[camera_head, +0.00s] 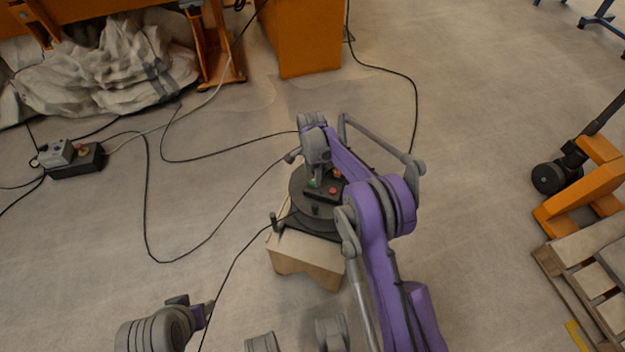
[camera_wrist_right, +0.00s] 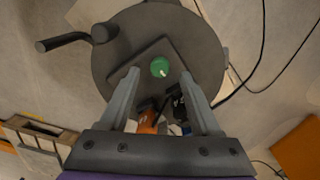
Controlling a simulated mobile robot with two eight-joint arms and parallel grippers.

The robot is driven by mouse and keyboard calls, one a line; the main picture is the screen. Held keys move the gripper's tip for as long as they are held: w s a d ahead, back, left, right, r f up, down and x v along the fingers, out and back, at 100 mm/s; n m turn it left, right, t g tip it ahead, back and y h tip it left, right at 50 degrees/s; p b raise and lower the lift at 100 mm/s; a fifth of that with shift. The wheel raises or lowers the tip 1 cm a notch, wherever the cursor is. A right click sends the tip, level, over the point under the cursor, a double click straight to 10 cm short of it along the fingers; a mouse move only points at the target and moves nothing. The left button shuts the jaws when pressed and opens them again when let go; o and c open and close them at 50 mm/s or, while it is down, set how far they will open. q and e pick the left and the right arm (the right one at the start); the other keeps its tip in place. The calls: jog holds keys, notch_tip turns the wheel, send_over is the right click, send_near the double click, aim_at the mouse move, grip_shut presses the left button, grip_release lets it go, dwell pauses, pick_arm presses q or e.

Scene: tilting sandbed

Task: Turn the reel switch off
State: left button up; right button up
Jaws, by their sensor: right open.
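The reel (camera_head: 299,190) is a dark round drum on a pale box. Its dark top panel carries a red button (camera_head: 333,191) and a green spot (camera_head: 313,183). In the right wrist view the reel (camera_wrist_right: 110,70) fills the upper middle, with a round green button (camera_wrist_right: 160,67) between my fingertips. My right gripper (camera_wrist_right: 159,78) is open, pointing at the panel over the button; contact cannot be told. The right gripper (camera_head: 316,174) partly hides the panel in the head view. My left gripper (camera_head: 192,308) is at the lower left, away from the reel; its jaws are unclear.
The pale box (camera_head: 305,265) stands under the reel. A crank handle (camera_wrist_right: 65,40) sticks out from the drum. Black cables (camera_head: 147,190) lie on the floor. A control box (camera_head: 75,160) is at left, an orange pallet truck (camera_head: 585,185) at right.

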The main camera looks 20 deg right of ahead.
aim_at(313, 181)
jog(key=shift+f, duration=1.5)
jog(key=shift+c, duration=0.2)
grip_shut()
